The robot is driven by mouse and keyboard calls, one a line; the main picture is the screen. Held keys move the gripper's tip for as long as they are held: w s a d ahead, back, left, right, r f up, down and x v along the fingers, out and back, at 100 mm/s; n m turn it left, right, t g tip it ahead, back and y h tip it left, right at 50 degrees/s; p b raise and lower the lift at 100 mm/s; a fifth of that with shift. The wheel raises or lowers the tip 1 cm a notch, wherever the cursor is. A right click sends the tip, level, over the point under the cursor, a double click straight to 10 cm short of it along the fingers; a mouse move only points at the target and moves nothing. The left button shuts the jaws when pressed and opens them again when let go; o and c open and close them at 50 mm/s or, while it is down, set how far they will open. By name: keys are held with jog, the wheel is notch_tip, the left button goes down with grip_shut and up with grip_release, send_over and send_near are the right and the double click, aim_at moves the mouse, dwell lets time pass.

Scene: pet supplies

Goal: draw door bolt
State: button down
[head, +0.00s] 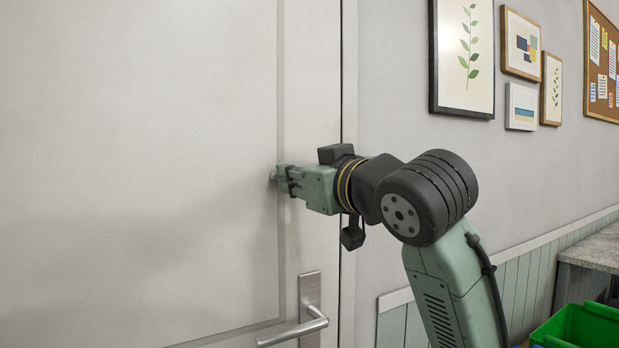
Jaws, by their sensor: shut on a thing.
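A pale door (140,150) fills the left of the head view and looks shut against its frame. My gripper (277,176) is at the door's face, above the handle and near the door's right edge. It is shut on a small grey metal piece, which looks like part of the door bolt (272,177). My gripper and wrist hide most of the bolt, so how far it is drawn cannot be told. The lever handle (295,332) sits on a metal plate lower down.
Framed pictures (464,50) and a cork board (601,60) hang on the grey wall to the right. A green bin (580,328) and a grey counter (597,249) stand at the lower right. The space before the door's left part looks clear.

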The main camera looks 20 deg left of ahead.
jog(key=c, duration=1.4)
grip_release()
jog(key=shift+c, duration=0.2)
jog(key=v, duration=1.2)
